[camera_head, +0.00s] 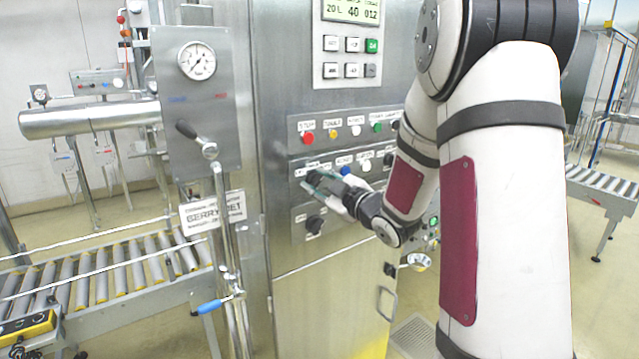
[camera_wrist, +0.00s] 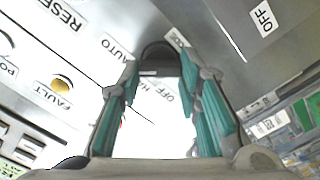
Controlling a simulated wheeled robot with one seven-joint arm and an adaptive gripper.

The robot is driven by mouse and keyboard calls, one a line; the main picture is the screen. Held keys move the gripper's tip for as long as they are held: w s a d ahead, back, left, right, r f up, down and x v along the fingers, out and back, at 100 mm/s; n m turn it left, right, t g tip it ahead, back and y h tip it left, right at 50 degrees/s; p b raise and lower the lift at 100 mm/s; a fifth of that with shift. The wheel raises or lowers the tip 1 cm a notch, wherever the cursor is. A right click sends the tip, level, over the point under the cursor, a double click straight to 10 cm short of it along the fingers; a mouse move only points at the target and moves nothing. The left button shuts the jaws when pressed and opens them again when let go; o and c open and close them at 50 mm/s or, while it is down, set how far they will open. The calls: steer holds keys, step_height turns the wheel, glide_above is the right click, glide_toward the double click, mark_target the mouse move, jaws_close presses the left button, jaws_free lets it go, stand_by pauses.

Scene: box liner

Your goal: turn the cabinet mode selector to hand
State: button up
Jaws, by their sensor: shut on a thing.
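The cabinet mode selector is a dark knob (camera_wrist: 158,52) between my fingertips in the wrist view. AUTO, OFF and partly hidden HAND lettering shows around it. My gripper (camera_head: 317,181) is at the cabinet's middle control row in the head view, its teal fingers closed on the knob. The gripper also fills the middle of the wrist view (camera_wrist: 166,85). The fingers hide most of the knob in the head view, and I cannot tell which position it points to.
Another black rotary knob (camera_head: 314,224) sits just below my gripper. A row of coloured buttons, including a red one (camera_head: 308,138), runs above it. A lever valve (camera_head: 209,150) and roller conveyor (camera_head: 110,270) stand left of the steel cabinet (camera_head: 330,290).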

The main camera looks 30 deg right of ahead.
steer(key=shift+n, duration=0.3)
steer(key=n+b, duration=0.3)
steer(key=shift+w+a+f+n, duration=0.1)
steer(key=shift+w+f+n, duration=0.05)
steer(key=shift+f+n, duration=0.15)
steer(key=n+b, duration=0.4)
steer(key=b, duration=0.1)
steer(key=shift+n, duration=0.4)
steer(key=o, duration=1.1)
steer(key=shift+o, duration=0.2)
steer(key=shift+s, duration=0.25)
